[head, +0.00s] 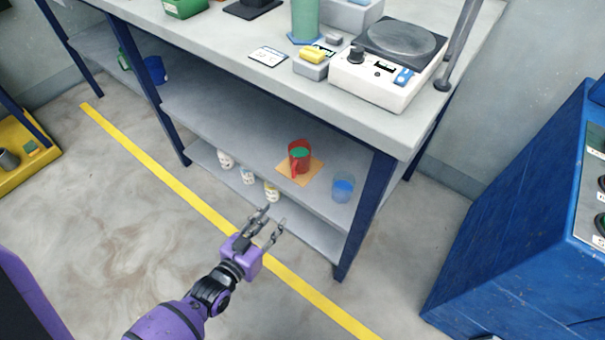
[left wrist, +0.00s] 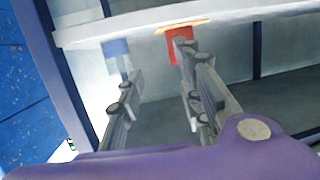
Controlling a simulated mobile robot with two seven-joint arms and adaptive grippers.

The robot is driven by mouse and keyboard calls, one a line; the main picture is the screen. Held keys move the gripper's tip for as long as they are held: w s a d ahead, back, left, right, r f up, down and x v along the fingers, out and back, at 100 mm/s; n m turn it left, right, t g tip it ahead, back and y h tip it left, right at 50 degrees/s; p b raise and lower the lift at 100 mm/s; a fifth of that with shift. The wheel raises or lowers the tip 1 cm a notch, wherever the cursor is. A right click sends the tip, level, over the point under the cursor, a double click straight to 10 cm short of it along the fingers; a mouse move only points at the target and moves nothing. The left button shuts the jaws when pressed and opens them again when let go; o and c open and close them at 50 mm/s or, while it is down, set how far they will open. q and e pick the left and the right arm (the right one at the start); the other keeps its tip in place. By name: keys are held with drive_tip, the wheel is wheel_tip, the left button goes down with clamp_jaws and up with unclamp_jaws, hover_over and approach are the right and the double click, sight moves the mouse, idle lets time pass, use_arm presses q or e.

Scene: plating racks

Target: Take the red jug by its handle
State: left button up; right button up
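The red jug (head: 303,149) stands upright on an orange-tan mat (head: 316,165) on the shelf under the worktop. Its top is open and shows green inside. Its red handle (head: 294,171) faces the front edge of the shelf. My left gripper (head: 273,223) is open and empty, in front of the shelf and apart from the jug. In the left wrist view the scene appears inverted; the jug (left wrist: 173,46) shows beyond the open fingers (left wrist: 158,62), with one fingertip partly overlapping it. The handle cannot be made out there. My right gripper is not in view.
A clear beaker with blue liquid (head: 343,187) stands right of the jug, near the blue table leg (head: 366,215). Several white bottles (head: 248,175) stand low at the front left. A white hotplate (head: 380,83) sits on the worktop above. A blue cabinet (head: 510,220) stands at right.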

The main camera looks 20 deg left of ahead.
sight(293, 171)
use_arm(q)
drive_tip(key=w+t+b, duration=0.1)
drive_tip(key=w+b, duration=0.1)
drive_tip(key=w, duration=0.4)
drive_tip(key=w+t+b, duration=0.1)
drive_tip(key=w+b, duration=0.2)
drive_tip(key=w, duration=0.3)
drive_tip(key=w+f+b, duration=0.1)
drive_tip(key=w+b, duration=0.1)
drive_tip(key=w, duration=0.4)
drive_tip(key=shift+w+t, duration=0.25)
drive_tip(key=shift+t, duration=0.15)
clamp_jaws()
